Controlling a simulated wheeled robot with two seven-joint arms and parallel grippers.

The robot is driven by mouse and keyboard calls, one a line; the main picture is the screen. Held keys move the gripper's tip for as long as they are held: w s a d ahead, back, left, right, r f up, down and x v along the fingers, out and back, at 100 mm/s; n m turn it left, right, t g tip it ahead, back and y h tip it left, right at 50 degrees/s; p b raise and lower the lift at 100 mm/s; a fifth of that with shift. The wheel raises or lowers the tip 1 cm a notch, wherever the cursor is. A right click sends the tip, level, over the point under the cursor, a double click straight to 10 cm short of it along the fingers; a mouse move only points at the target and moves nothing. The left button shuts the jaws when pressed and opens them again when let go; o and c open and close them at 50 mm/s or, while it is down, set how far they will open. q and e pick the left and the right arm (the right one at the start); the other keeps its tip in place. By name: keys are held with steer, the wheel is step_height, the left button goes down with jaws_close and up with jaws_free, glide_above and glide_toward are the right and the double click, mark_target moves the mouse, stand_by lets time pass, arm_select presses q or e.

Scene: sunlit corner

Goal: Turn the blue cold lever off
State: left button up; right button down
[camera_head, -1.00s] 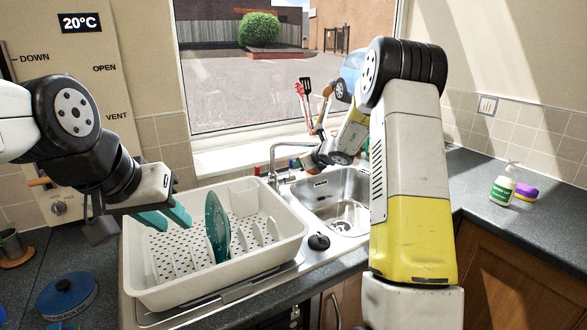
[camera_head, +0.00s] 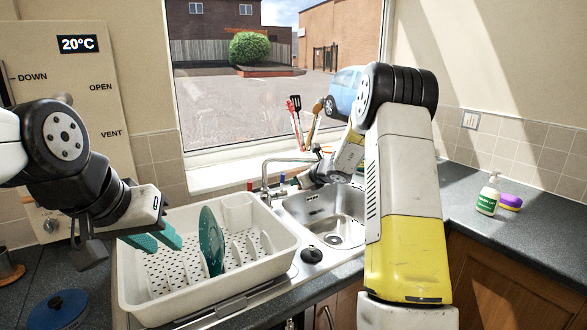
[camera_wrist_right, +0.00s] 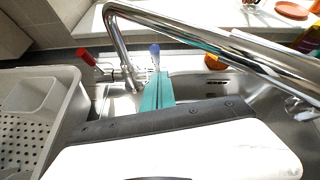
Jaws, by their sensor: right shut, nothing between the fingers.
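The blue cold lever (camera_head: 282,180) is by the base of the chrome tap (camera_head: 265,178) at the sink's back left; in the right wrist view the blue lever (camera_wrist_right: 155,56) points up, just past my right fingertips. My right gripper (camera_wrist_right: 158,78) is shut and empty, its teal fingers together. Whether they touch the lever I cannot tell. In the head view, my right arm reaches over the sink and its fingers are hard to make out. The red lever (camera_wrist_right: 86,58) is on the tap's other side. My left gripper (camera_head: 158,242) is open and empty above the rack's left edge.
The white dish rack (camera_head: 285,255) with a teal plate (camera_head: 211,241) stands left of the sink (camera_head: 335,215). The tap spout (camera_wrist_right: 215,45) arches close over my right gripper. Utensils (camera_head: 296,115) stand behind. A soap bottle (camera_head: 488,195) and purple sponge (camera_head: 511,201) are right.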

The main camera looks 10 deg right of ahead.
steer(key=s+d+r, duration=0.2)
steer(key=s+r, duration=0.2)
steer(key=r, duration=0.5)
steer(key=s+a+r+n+g, duration=0.1)
steer(key=s+a+r+n, duration=0.2)
steer(key=s+n, duration=0.3)
steer(key=s+a+r+n+g+y, duration=0.1)
steer(key=s+a+r+n, duration=0.15)
steer(key=s, duration=0.45)
steer(key=s+a+r+n+g, duration=0.1)
steer(key=s+a+r+n, duration=0.2)
steer(key=s+n, duration=0.35)
steer(key=s+d+f+n+h, duration=0.2)
steer(key=s+n, duration=0.5)
steer(key=s, duration=0.4)
steer(key=s+d+f+n+g+h, duration=0.1)
steer(key=s+d+f+n+h, duration=0.1)
steer(key=s+n, duration=0.5)
steer(key=s, duration=0.5)
steer(key=shift+s+f+n+g, duration=0.3)
